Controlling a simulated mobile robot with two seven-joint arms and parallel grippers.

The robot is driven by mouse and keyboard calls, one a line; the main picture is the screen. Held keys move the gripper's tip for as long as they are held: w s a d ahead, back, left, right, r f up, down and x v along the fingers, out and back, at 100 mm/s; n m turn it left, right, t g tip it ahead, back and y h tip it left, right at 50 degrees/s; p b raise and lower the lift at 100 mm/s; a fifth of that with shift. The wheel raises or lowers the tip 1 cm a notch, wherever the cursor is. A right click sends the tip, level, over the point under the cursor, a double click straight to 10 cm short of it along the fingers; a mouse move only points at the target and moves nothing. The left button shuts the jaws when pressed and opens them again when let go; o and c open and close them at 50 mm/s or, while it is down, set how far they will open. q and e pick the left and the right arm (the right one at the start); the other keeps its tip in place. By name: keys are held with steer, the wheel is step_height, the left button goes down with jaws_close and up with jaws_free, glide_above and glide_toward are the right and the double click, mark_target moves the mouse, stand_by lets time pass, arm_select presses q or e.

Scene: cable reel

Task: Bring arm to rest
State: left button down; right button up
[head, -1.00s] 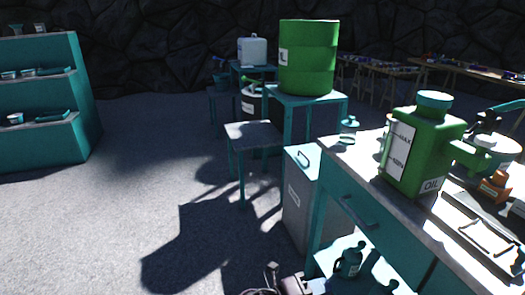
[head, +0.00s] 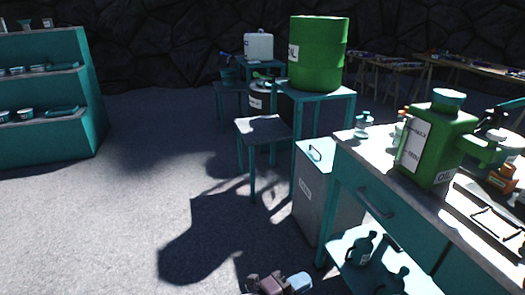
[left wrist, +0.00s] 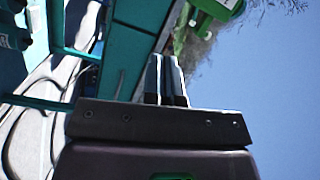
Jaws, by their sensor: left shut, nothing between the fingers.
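My left gripper (left wrist: 166,76) shows in the left wrist view. Its two grey fingers lie close together, shut with nothing between them. They point towards teal furniture (left wrist: 128,50) with a handle, and I cannot judge the gap to it. At the bottom edge of the head view is a small brown and pale blue shape (head: 280,284); it is cut off, and I cannot tell whether it is part of my arm. My right gripper is in neither view.
A teal workbench (head: 385,220) stands at the right with a green oil can (head: 437,145) on top. A grey cabinet (head: 318,195), a stool (head: 262,129) and a green drum (head: 318,55) stand beyond. Shelves (head: 60,120) are at the left. The floor (head: 120,220) between is clear.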

arm_select(q)
steer(key=s+a+n+t+y+p, duration=0.3)
steer(key=s+a+n+y, duration=0.2)
steer(key=a+n, duration=0.4)
steer(key=s+a+n+t+y+p, duration=0.25)
steer(key=s+a+n+y, duration=0.25)
steer(key=a+n, duration=0.5)
steer(key=s+a+n+g+y+p, duration=0.3)
steer(key=s+a+n+y, duration=0.3)
steer(key=s+a, duration=1.1)
steer(key=shift+s+a+f+n+g, duration=0.15)
steer(key=shift+s+f+n+g, duration=0.25)
steer(key=shift+s, duration=0.2)
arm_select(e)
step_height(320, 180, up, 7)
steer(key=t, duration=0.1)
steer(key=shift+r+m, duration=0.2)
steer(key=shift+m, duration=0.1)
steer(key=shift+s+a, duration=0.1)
